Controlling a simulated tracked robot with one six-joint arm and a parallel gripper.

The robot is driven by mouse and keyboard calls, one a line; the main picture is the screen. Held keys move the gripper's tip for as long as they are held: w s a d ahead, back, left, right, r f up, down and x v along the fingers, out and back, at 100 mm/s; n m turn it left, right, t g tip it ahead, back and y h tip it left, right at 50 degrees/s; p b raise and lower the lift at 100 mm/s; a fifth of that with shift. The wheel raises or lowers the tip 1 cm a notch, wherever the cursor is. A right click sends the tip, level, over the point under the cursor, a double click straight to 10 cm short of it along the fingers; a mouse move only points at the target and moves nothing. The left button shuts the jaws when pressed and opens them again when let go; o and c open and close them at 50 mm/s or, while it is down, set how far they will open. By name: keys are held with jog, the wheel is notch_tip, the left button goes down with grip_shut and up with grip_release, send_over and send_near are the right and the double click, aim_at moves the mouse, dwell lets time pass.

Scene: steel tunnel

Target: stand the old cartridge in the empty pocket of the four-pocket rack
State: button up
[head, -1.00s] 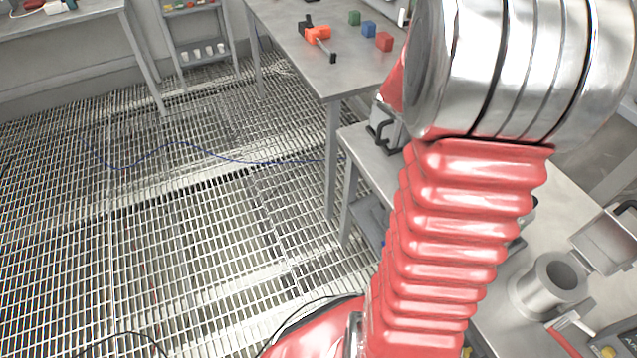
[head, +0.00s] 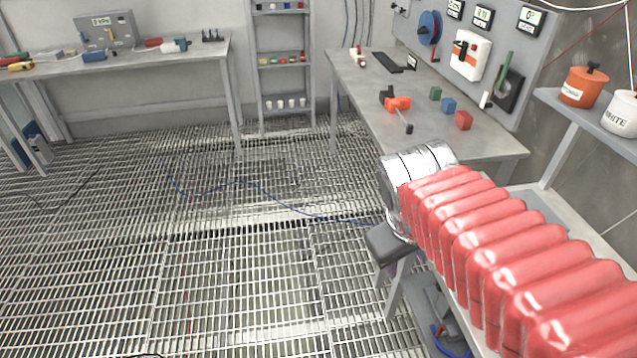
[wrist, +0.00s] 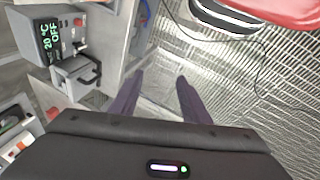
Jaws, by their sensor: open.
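My gripper (wrist: 160,77) is open. Its two dark fingers stand apart in the wrist view with nothing between them. It hangs by the edge of the lower right bench, over the floor grating. In the head view only the dark gripper body (head: 392,243) shows at the end of my red arm; the fingers are mostly hidden. I cannot make out the old cartridge or the four-pocket rack in either current view. My arm hides much of the lower right bench in the head view.
The wrist view shows a box with a "20 °C OFF" display (wrist: 50,40) and a black-handled metal unit (wrist: 77,75). A workbench (head: 450,150) carries an orange-black tool (head: 396,103) and red, blue and green blocks. A blue cable (head: 270,200) crosses the open grating.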

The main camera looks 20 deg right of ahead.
jog(key=a+r+m+t+y, duration=0.1)
jog(key=a+r+t+y, duration=0.1)
jog(key=a, duration=0.8)
jog(key=shift+r+m+t+y, duration=0.3)
jog(key=shift+r+t+y, duration=0.1)
jog(key=shift+t+y, duration=0.15)
